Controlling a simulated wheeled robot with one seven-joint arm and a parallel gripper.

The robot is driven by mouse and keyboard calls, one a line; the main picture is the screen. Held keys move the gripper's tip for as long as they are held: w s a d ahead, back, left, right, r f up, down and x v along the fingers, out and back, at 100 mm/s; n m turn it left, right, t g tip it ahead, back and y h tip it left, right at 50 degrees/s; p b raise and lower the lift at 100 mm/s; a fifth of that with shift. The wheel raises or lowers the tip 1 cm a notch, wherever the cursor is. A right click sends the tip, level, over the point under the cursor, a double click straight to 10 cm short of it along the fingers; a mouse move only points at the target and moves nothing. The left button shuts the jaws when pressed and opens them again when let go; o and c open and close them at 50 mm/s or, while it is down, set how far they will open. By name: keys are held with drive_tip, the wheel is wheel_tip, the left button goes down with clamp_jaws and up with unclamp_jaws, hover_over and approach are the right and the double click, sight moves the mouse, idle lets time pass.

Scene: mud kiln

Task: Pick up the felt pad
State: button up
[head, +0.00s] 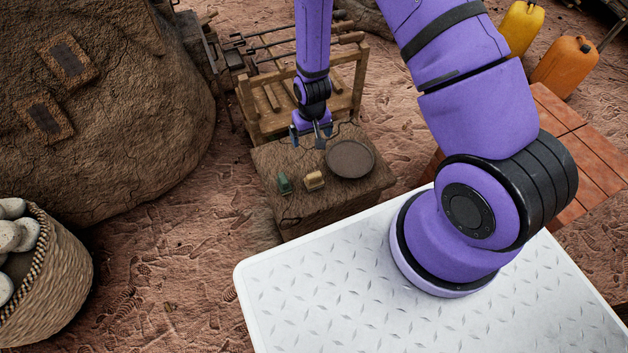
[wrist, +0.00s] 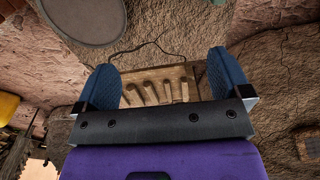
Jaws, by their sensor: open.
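Two small blocks, one green (head: 284,184) and one cream-yellow (head: 314,180), lie side by side on the near part of a low earthen block (head: 330,202). They are too small in the head view for me to tell which is the felt pad. A round dark dish (head: 350,160) lies to their right; a round grey disc (wrist: 85,20) at the top left of the wrist view looks like the same dish. My gripper (head: 311,133) is open and empty, pointing down above the far part of the block. The wrist view shows nothing between its fingers (wrist: 160,65).
A wooden rack (head: 345,90) with several rods stands just behind the block. A large mud kiln (head: 110,110) and a basket of stones (head: 45,280) are at the left. Yellow (head: 521,28) and orange (head: 565,66) jugs stand at the upper right.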

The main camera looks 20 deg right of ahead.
hover_over(314, 175)
drive_tip(key=shift+g, duration=0.3)
drive_tip(key=f, duration=0.8)
drive_tip(key=shift+d+f, duration=0.2)
drive_tip(key=shift+f, duration=0.05)
drive_tip(key=shift+a+f, duration=0.2)
drive_tip(key=shift+f, duration=5.05)
drive_tip(key=c, duration=1.1)
drive_tip(key=shift+r, duration=0.15)
drive_tip(key=shift+w+r, duration=0.1)
drive_tip(key=shift+r, duration=1.45)
drive_tip(key=s+r, duration=0.1)
drive_tip(key=s, duration=1.5)
drive_tip(key=shift+r, duration=0.3)
